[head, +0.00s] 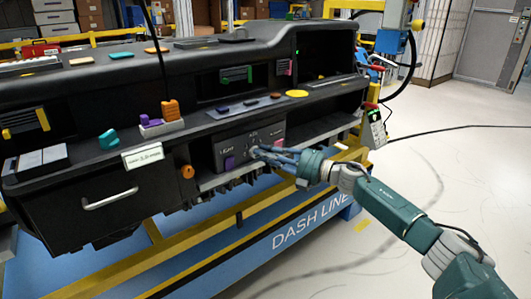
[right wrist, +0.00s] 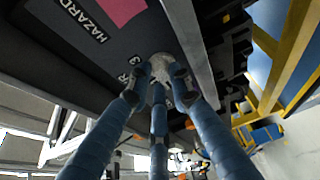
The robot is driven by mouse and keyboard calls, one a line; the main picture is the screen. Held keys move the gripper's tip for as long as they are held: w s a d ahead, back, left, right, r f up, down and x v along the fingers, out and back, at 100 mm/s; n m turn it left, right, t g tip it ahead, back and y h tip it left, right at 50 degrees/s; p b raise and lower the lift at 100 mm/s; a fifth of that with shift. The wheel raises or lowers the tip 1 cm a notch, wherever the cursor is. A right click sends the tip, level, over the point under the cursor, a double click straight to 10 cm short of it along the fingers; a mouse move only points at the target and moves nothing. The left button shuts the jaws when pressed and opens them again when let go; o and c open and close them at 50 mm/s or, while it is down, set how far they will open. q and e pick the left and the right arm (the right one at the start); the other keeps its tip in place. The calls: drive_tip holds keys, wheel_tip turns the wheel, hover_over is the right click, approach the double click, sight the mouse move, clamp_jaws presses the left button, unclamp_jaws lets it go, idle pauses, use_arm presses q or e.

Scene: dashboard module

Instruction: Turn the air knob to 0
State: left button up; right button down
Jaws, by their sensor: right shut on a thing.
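The dark control panel (head: 220,145) sits low in the middle of the dashboard, with LIGHT, AIR and HAZARD labels. The air knob is mostly covered by my fingers in the head view; in the right wrist view it shows as a pale grey knob (right wrist: 162,59) beside a "3" mark. Its pointer setting cannot be made out. My right gripper (head: 257,152) reaches in from the right with its blue-grey fingers closed around the knob. The fingers also show in the right wrist view (right wrist: 160,80). My left gripper is out of view.
A purple switch (head: 229,163) is left of the knob and a pink button (right wrist: 122,10) is by the HAZARD label. A metal ledge (right wrist: 190,40) runs close beside my fingers. Open floor lies at right.

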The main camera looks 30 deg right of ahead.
drive_tip(key=shift+f, duration=0.1)
idle(0.4)
drive_tip(key=c, duration=1.8)
unclamp_jaws()
drive_tip(key=v, duration=1.2)
